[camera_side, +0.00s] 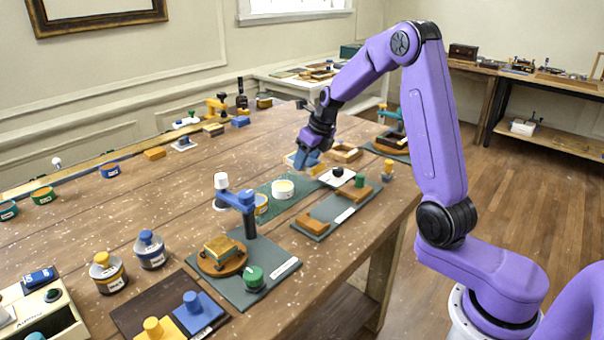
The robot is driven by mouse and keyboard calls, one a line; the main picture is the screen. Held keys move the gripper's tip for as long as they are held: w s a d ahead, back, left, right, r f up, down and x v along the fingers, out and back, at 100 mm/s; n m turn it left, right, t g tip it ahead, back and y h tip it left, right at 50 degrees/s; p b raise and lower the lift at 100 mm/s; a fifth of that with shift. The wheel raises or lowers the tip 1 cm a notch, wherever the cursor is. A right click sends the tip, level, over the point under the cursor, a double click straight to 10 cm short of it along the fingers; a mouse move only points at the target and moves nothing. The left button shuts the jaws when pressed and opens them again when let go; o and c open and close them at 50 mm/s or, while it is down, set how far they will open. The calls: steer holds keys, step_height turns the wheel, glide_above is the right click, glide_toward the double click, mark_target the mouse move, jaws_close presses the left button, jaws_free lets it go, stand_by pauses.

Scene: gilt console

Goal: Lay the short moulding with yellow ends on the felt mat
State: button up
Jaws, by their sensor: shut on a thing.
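My gripper (308,160), with blue fingers, is in the middle of the side view above the table, beyond the green mat. It is shut on a small pale and yellow piece, which looks like the short moulding (318,169); a yellow part shows to the right of the fingers and a paler part to their left. The fingers hide its middle. The dark green mat (262,188), which looks like the felt mat, lies nearer the camera, left of and below the gripper. A white round tub with a yellowish top (283,188) stands on it.
A blue clamp-like stand (240,201) and a white-topped item (221,184) stand by the mat's near left side. A grey board with orange blocks (338,212) lies to its right. A white plate (338,177) and wooden tray (345,152) lie near the gripper.

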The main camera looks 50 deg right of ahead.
mark_target(298, 182)
steer(key=w+f, duration=0.2)
steer(key=shift+d+f, duration=0.3)
steer(key=shift+w+f, duration=0.15)
steer(key=shift+f, duration=0.7)
steer(key=shift+w+f, duration=0.1)
steer(key=shift+f, duration=0.75)
steer(key=shift+f, duration=0.1)
steer(key=o, duration=0.8)
steer(key=shift+o, duration=0.3)
